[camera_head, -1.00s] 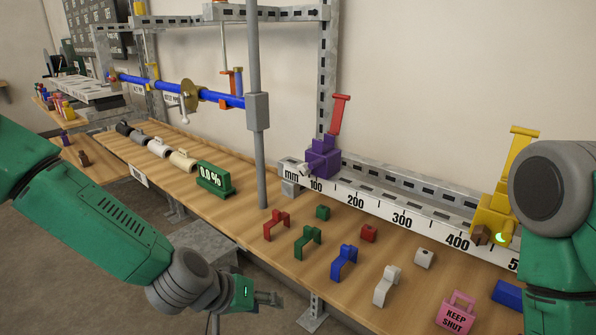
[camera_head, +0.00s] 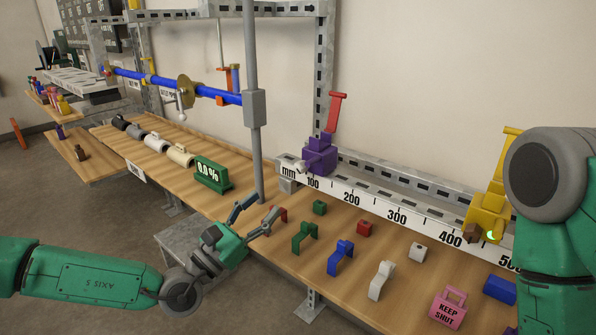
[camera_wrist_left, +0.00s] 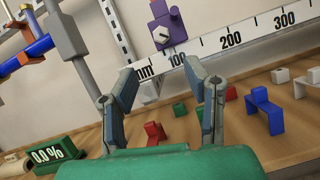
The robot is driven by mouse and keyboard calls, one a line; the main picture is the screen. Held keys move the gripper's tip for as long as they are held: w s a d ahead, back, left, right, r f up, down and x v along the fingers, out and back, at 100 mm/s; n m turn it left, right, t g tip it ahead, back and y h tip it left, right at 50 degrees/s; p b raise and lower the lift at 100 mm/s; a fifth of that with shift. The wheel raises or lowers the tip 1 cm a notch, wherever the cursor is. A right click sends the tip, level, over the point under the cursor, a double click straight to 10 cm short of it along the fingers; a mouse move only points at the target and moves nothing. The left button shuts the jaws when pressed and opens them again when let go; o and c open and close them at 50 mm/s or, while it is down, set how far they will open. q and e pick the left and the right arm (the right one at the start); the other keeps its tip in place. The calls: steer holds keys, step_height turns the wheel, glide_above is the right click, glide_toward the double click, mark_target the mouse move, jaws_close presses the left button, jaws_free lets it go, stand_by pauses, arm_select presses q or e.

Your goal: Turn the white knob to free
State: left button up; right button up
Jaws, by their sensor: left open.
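The white knob (camera_head: 301,168) sits on the front of the purple clamp (camera_head: 322,154), at the left end of the millimetre rail. In the left wrist view the white knob (camera_wrist_left: 161,36) is round with a dark mark, below the purple block (camera_wrist_left: 165,15). My left gripper (camera_head: 266,204) is open and empty, over the bench's front part, below and left of the knob and apart from it. In the left wrist view the knob appears beyond and between the two fingertips (camera_wrist_left: 158,68). My right arm stands at the right edge; its gripper is out of view.
A grey upright post (camera_head: 254,110) stands left of the purple clamp. Red, green, blue and white clips lie on the bench, the red clip (camera_head: 279,213) close by my left gripper. A green 0.0 % display (camera_head: 211,175) stands to the left. A yellow clamp (camera_head: 487,215) is at right.

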mark_target(297, 173)
arm_select(q)
steer(key=b+x, duration=0.1)
steer(key=x, duration=1)
steer(key=shift+w+d+r+b, duration=0.1)
steer(key=shift+w+d+b, duration=0.05)
steer(key=shift+d+b, duration=0.2)
